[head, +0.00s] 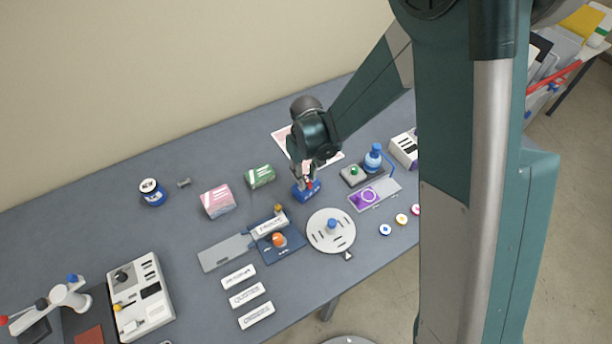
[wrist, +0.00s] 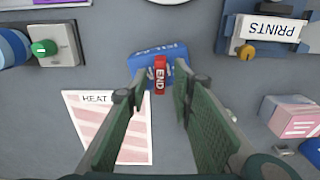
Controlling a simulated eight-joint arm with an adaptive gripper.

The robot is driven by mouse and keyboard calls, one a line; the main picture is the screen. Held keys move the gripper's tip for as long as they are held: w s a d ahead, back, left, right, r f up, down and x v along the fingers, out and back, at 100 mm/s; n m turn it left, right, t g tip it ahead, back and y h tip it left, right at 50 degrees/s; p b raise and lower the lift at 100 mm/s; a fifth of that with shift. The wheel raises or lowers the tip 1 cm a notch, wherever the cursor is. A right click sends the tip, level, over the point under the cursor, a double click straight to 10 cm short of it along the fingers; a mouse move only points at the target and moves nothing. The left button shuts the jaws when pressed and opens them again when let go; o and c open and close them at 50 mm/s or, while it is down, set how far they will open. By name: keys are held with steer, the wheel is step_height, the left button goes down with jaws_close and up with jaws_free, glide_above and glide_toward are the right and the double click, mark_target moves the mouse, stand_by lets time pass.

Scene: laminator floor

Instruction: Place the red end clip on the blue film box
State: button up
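The red end clip (wrist: 160,76), marked END, is at the blue film box (wrist: 145,64) in the wrist view. It appears to lie on the box's near edge, but I cannot tell whether it is fully seated. My gripper (wrist: 158,88) is open, with one finger on each side of the clip and visible gaps between. In the head view my gripper (head: 303,178) is low over the blue film box (head: 305,195), and the small red clip (head: 310,185) shows just below the fingers. The fingers partly hide the box.
A heat sheet (wrist: 112,128) lies beside the box. The left back of the table is mostly clear.

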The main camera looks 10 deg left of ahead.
mark_target(307, 178)
steer(key=shift+r, duration=0.15)
step_height(307, 178, up, 12)
stand_by(0.8)
stand_by(0.6)
steer(key=s+d+r+m+t+y, duration=0.1)
steer(key=s+d+r+m, duration=0.1)
steer(key=d+r, duration=0.65)
steer(key=s+d+r+m+t, duration=0.1)
steer(key=d+r+m+t, duration=0.1)
steer(key=d+r, duration=0.65)
steer(key=s+d+r+m+t, duration=0.1)
steer(key=s+d+m+t, duration=0.1)
steer(key=s+d, duration=0.5)
steer(key=s+d+r+m+t+h, duration=0.1)
steer(key=s+d, duration=0.6)
steer(key=d, duration=0.7)
steer(key=shift+s+d+r+m+t, duration=0.2)
steer(key=shift+r+m+t, duration=0.15)
steer(key=shift+m+t, duration=0.45)
